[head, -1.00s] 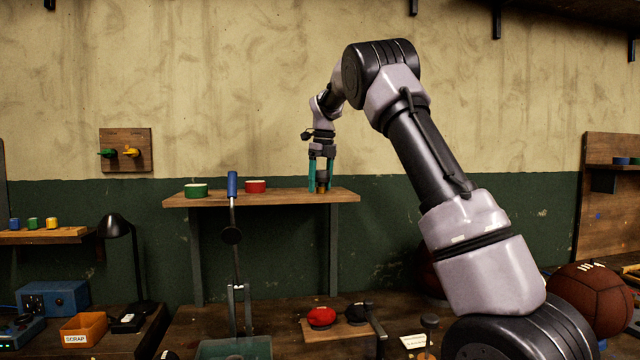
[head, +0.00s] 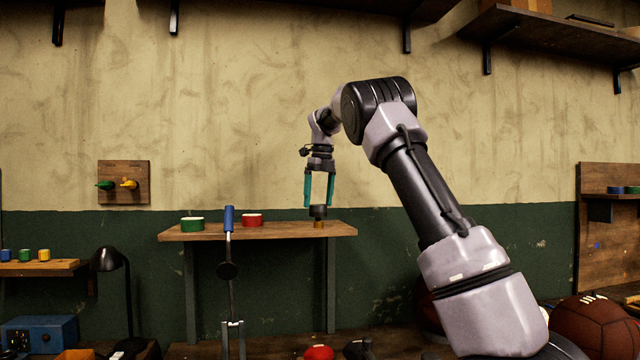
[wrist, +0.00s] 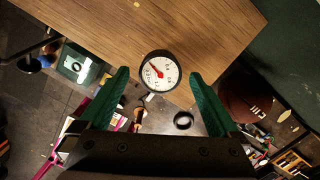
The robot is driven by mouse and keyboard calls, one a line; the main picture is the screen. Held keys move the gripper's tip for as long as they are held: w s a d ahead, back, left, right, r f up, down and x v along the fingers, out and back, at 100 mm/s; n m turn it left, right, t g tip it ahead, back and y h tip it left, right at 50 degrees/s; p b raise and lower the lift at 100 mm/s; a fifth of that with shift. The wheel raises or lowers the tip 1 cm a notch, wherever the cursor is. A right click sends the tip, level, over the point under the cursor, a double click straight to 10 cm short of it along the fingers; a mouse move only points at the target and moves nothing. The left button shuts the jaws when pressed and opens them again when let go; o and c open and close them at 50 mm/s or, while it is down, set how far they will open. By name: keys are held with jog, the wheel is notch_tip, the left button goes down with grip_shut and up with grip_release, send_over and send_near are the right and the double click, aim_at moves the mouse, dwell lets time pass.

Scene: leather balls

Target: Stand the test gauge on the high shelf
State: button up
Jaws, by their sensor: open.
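The test gauge (head: 319,212) stands upright near the right end of the raised wooden shelf (head: 275,233). It has a dark round body on a brass-coloured foot. In the wrist view its white dial (wrist: 160,73) with a red needle faces up at the camera, near the shelf edge (wrist: 190,45). My gripper (head: 320,203) points down just above the gauge. Its green fingers are open, spread to either side, and hold nothing. The fingers also show on both sides of the dial in the wrist view.
A green tin (head: 192,224) and a red tin (head: 252,220) stand on the shelf's left and middle. A blue-handled lever (head: 229,218) rises in front of the shelf. Wall shelves (head: 560,38) hang at the upper right.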

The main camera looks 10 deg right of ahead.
jog(key=r, duration=0.6)
jog(key=shift+s+d+r, duration=0.15)
jog(key=shift+s+d, duration=0.1)
jog(key=shift+s, duration=0.15)
jog(key=s+d+r+n+t+y, duration=0.1)
jog(key=s+d+n, duration=0.3)
jog(key=s+n, duration=0.45)
jog(key=s+d+r+n+t+y, duration=0.1)
jog(key=s+d+n+t, duration=0.3)
jog(key=s, duration=0.8)
jog(key=s+a+f+n, duration=0.1)
jog(key=s+f+n, duration=0.5)
jog(key=s, duration=0.3)
jog(key=s+a+f+n+t, duration=0.1)
jog(key=s+f+n, duration=0.6)
jog(key=s, duration=0.2)
jog(key=shift+s+a+h, duration=0.3)
jog(key=shift+s+a, duration=0.05)
jog(key=shift+s, duration=0.05)
